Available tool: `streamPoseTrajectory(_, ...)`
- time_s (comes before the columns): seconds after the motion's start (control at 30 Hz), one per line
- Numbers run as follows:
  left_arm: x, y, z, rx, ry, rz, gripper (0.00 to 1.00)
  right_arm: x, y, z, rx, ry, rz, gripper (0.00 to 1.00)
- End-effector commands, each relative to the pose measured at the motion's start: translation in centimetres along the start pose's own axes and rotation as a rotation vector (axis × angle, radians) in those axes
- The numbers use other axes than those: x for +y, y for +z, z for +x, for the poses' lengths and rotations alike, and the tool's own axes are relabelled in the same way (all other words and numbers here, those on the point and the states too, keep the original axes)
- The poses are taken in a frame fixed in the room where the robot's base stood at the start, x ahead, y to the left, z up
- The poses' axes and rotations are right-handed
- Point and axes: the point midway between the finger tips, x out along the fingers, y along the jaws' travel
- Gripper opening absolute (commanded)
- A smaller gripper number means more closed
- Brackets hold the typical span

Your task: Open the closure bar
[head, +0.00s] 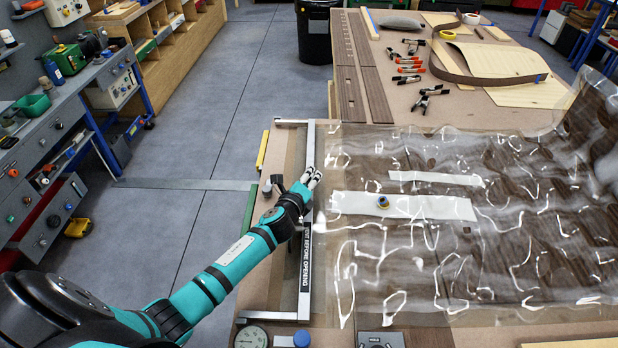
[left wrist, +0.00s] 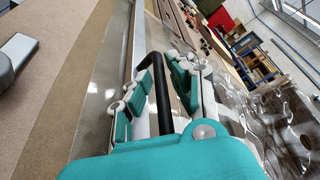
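The closure bar (head: 307,235) is a long pale metal bar along the left edge of the clear bag (head: 440,270). Its dark label ends in "BEFORE OPENING". My left gripper (head: 312,177) is over the middle of the bar and hides part of it. In the left wrist view, a black bar handle (left wrist: 160,95) stands between the two fingers of this gripper (left wrist: 163,78). The fingers look apart, one on each side of the handle; firm contact does not show. The bar appears to lie flat. My right gripper is out of view.
A gauge (head: 251,337) stands at the table's near left corner, with a grey box (head: 380,339) to its right. A small round fitting (head: 382,202) sits on a white strip on the bag. Clamps (head: 408,70) and veneer lie farther back. Open floor (head: 200,130) is to the left.

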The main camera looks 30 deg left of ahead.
Motion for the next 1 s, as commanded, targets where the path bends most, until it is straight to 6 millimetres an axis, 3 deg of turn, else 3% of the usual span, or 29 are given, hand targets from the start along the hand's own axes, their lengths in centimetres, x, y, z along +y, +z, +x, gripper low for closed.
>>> streamPoseTrajectory(0.07,0.0,0.0,-0.02,0.0,0.0,0.0,0.18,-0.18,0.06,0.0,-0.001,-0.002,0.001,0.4)
streamPoseTrajectory(0.2,0.01,0.0,-0.03,0.0,0.0,0.0,0.0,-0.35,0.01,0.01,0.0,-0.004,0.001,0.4)
streamPoseTrajectory(1.0,-0.41,0.55,-0.19,-0.002,-0.017,-0.037,0.0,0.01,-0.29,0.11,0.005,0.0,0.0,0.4)
